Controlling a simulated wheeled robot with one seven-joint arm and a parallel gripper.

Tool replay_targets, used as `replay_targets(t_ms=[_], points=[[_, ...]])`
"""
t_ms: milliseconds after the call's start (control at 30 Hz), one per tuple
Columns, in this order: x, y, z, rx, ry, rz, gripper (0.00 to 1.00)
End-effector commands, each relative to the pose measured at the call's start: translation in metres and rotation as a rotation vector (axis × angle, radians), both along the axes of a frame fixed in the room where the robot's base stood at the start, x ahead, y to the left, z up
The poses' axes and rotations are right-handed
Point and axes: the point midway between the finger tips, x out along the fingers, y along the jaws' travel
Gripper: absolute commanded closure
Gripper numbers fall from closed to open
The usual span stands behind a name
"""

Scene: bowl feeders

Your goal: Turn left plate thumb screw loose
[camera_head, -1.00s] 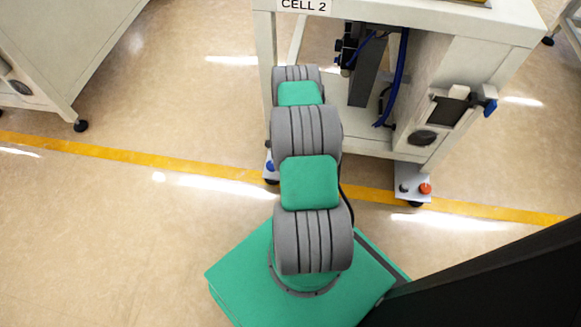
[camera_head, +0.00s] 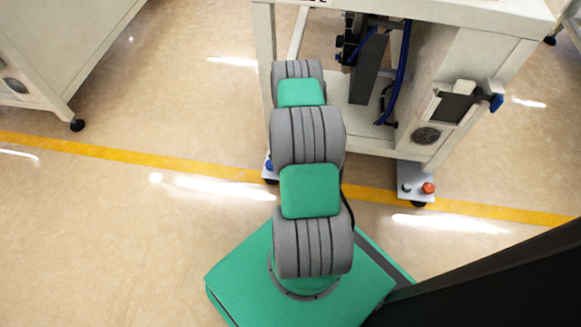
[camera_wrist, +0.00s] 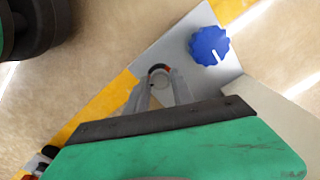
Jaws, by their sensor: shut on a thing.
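The left plate (camera_wrist: 183,33) is a grey foot plate that fills the upper middle of the wrist view. A blue ribbed knob (camera_wrist: 210,45) stands on it, apart from my gripper. My gripper (camera_wrist: 159,76) is over the plate, its two grey fingers closed around a small dark thumb screw (camera_wrist: 159,69) with a bit of red at its edge. The fingers hide most of the screw, so I cannot tell how far it is turned. In the head view the left plate (camera_head: 266,166) shows only partly beside my arm, with the blue knob (camera_head: 269,166); my gripper is hidden there.
The white cell frame (camera_head: 262,90) rises above the left plate. Its right foot plate (camera_head: 416,191) carries a black knob (camera_head: 406,188) and a red knob (camera_head: 428,188). Blue cables (camera_head: 400,75) hang inside the frame. The floor (camera_head: 120,230) to the left is open.

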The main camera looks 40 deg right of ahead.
Motion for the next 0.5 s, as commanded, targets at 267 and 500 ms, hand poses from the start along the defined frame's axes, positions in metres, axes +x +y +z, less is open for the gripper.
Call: replay_targets(t_ms=[267, 500], points=[[-0.0005, 0.0005, -0.0005, 0.001, 0.0, 0.122, 1.0], [-0.0005, 0.0005, 0.0, 0.001, 0.0, 0.157, 1.0]])
